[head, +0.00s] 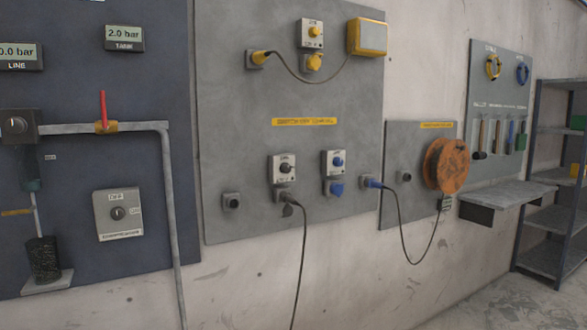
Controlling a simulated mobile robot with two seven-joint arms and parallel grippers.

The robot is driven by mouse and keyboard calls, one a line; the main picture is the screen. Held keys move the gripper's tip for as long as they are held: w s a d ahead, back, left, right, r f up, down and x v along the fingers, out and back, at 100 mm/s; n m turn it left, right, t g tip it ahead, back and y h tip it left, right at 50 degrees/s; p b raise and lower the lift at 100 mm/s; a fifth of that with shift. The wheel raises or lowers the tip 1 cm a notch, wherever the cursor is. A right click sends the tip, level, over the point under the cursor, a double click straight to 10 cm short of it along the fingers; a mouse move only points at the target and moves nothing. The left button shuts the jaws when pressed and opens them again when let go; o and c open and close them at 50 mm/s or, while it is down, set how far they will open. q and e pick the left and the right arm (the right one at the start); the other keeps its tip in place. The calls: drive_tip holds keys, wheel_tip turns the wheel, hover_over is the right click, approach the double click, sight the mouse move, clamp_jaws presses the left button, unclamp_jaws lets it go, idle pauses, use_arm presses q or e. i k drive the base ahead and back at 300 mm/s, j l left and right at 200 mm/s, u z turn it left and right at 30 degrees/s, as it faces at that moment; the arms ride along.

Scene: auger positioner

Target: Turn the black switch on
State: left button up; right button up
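A white switch box with a black knob (285,168) is mounted on the middle grey panel (235,130). Its small lettering is too blurred to read, and I cannot tell which position the knob is in. Below it, a black plug (288,210) with a dark cable sits at the panel's lower part. Above is a white box with a yellow knob (313,32). Neither of my grippers is in view.
A pipe (168,200) with a red-handled valve (104,112) runs there. An orange cable reel (446,164), a small shelf (505,195) and a rack (555,217) are at the right.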

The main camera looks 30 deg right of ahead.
sight(285, 168)
drive_tip(key=i+l, duration=0.15)
drive_tip(key=l, duration=0.25)
drive_tip(key=i+l, duration=0.2)
drive_tip(key=l, duration=0.15)
drive_tip(key=i+l, duration=0.15)
drive_tip(key=l, duration=0.25)
drive_tip(key=i+l, duration=0.15)
drive_tip(key=l, duration=0.25)
drive_tip(key=i+l, duration=0.15)
drive_tip(key=l, duration=0.3)
drive_tip(key=i+l, duration=0.1)
drive_tip(key=l, duration=0.4)
drive_tip(key=i+l, duration=0.15)
drive_tip(key=l, duration=0.3)
drive_tip(key=i+l+u, duration=0.1)
drive_tip(key=l, duration=0.35)
drive_tip(key=i+l, duration=0.15)
drive_tip(key=l, duration=0.35)
